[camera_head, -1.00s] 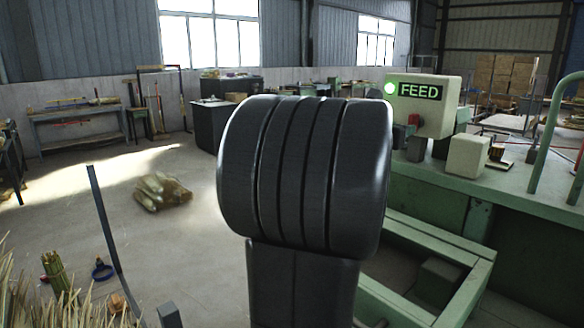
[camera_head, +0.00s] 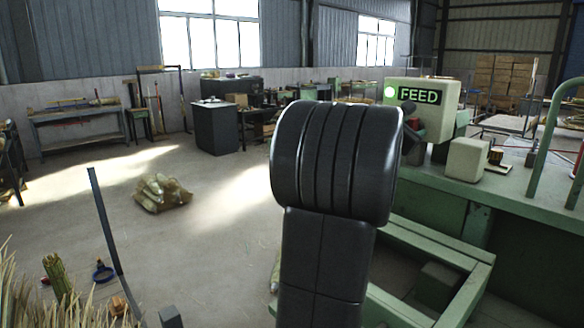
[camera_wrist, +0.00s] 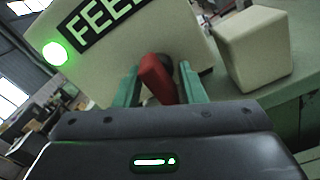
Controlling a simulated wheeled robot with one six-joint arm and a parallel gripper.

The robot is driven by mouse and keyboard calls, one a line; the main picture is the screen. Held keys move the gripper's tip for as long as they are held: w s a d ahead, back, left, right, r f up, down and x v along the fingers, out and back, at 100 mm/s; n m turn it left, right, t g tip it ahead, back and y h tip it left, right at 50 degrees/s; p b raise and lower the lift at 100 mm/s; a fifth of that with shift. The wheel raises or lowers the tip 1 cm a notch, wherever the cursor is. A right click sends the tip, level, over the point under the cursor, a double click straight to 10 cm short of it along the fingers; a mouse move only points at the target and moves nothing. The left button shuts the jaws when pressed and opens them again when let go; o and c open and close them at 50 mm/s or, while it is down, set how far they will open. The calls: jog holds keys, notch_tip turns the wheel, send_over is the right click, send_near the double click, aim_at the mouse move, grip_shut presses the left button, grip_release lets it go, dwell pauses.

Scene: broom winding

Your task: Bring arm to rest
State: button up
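My gripper (camera_wrist: 160,82) shows in the wrist view as two green fingers standing apart, with a gap between them. A red part (camera_wrist: 155,78) of the machine, with a dark round piece beside it, shows in that gap; I see no contact with the fingers. The lit FEED sign panel (camera_wrist: 95,50) with its glowing green lamp (camera_wrist: 55,53) is just beyond the fingers. In the head view my dark arm stands upright in the middle and hides the gripper. The FEED panel (camera_head: 422,98) shows right of it.
The green machine bench (camera_head: 500,200) fills the right side, with a cream box (camera_head: 466,160) on it and a green rail (camera_head: 545,120). Straw (camera_head: 60,300) is at the lower left, beside a thin post (camera_head: 103,220). A bundle (camera_head: 162,193) lies on open floor.

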jog(key=shift+m+p, duration=0.5)
jog(key=shift+m, duration=1.6)
